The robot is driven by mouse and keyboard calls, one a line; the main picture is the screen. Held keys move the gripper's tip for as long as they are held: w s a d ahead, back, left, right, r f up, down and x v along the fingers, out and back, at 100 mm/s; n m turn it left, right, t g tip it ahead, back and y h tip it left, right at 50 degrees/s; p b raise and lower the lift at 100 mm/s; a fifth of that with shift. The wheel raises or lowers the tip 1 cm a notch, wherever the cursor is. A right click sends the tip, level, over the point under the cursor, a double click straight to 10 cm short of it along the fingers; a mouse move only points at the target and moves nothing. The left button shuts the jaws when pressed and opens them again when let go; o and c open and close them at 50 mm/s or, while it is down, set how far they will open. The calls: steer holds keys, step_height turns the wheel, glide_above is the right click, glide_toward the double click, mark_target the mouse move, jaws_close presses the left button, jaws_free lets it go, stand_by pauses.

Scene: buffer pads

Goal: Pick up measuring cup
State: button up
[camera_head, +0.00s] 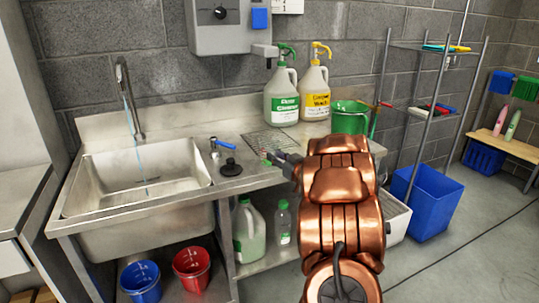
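I cannot make out a measuring cup for certain in this view. My gripper (267,158) is at the end of my copper-coloured arm, over the steel counter (240,182) beside the wire rack. Its fingertips show small green and reddish patches and are too small to tell whether they are open, shut or holding something. My arm hides part of the counter's right side. A blue container (141,283) and a red container (192,270) with pale markings stand below the sink, and a green bucket (350,118) stands at the counter's back right.
The sink (140,180) has running water at left. Two spray jugs, green-labelled (282,98) and yellow-labelled (314,92), stand behind the wire rack (268,141). A black stopper (230,168) lies near the sink. Metal shelving (415,115) and a blue bin (427,205) stand at right.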

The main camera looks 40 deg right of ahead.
jaws_close()
steer(key=shift+r, duration=0.1)
steer(key=shift+r, duration=0.5)
step_height(320, 180, up, 3)
steer(key=shift+s+f, duration=0.15)
steer(key=s+a+r, duration=0.1)
steer(key=s, duration=1.4)
steer(key=shift+s+a, duration=0.3)
steer(key=shift+s, duration=0.05)
steer(key=shift+c, duration=1.9)
jaws_free()
steer(key=shift+r, duration=0.1)
jaws_close()
